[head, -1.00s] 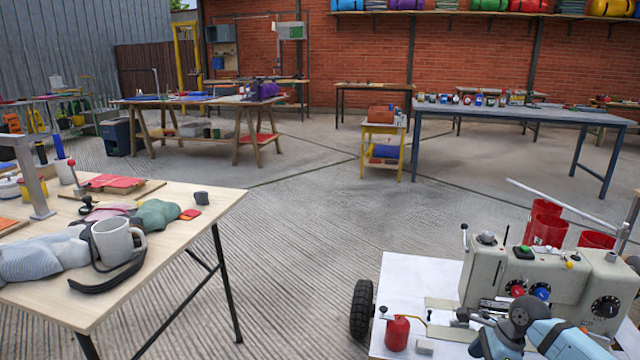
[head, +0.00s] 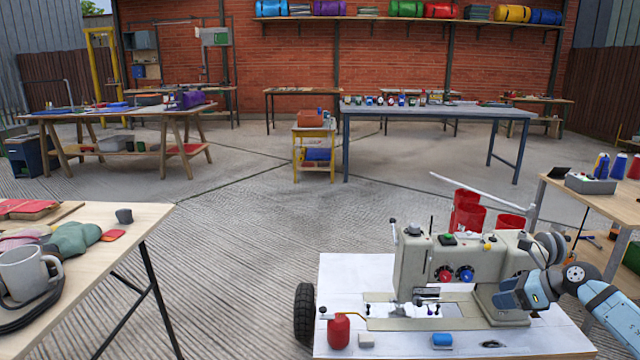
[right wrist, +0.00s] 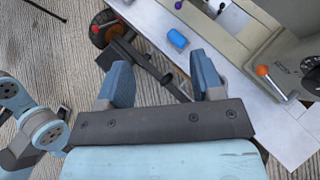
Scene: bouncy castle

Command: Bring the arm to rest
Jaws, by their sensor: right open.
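My right arm comes in from the lower right in the head view. Its gripper (head: 505,294) is at the right end of the sewing machine (head: 409,265), with the arm bent at a grey joint. In the right wrist view the two blue fingers of the gripper (right wrist: 163,76) stand wide apart with nothing between them. Beyond them show the white table's edge, a black wheel and the ground. My left gripper is not in view.
The machine stands on a white wheeled table (head: 345,272) with a red can (head: 339,331) and a blue block (head: 442,340). Wooden tables stand left (head: 110,245) and right (head: 622,206). Red buckets (head: 468,217) are behind the machine. The paved floor between is clear.

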